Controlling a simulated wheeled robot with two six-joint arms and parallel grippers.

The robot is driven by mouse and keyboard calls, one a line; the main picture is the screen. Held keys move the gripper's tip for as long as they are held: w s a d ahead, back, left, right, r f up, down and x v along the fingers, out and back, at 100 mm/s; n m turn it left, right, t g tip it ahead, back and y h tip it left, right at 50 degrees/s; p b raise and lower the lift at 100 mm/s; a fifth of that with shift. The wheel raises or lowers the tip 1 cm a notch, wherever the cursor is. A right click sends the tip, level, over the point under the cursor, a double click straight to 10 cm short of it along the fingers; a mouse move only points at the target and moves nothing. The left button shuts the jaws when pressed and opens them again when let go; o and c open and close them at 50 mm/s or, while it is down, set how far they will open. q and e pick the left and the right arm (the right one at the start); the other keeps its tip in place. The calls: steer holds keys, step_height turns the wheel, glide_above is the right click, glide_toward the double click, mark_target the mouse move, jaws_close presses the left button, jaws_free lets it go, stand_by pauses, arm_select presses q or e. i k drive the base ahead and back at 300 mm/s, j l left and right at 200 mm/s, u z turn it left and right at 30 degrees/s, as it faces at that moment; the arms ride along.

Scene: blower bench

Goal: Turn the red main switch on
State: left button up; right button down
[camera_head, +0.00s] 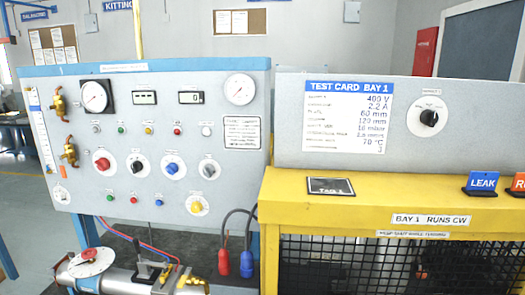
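A grey control panel (230,185) with a blue top edge stands at the left. A red rotary knob (102,164) on a round white plate sits at the left end of its row of knobs. It appears to be the red main switch, but its label and the setting it points to are too small to read. To its right are a black knob (137,166), a blue knob (171,169) and a grey knob (208,171). A yellow knob (196,207) sits lower right. Neither of my grippers is in view.
Brass valves (69,152) stick out at the panel's left edge. A metal cylinder (130,272) with a red-and-white round top lies below. Red and blue plugs (247,262) hang beside a yellow caged bench (350,215). Air before the knobs is clear.

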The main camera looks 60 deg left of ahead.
mark_target(103, 164)
steer(key=k+j, duration=0.25)
steer(key=k, duration=0.15)
steer(key=k+j, duration=0.25)
steer(key=k, duration=0.2)
steer(key=u, duration=2.3)
steer(key=j, duration=0.1)
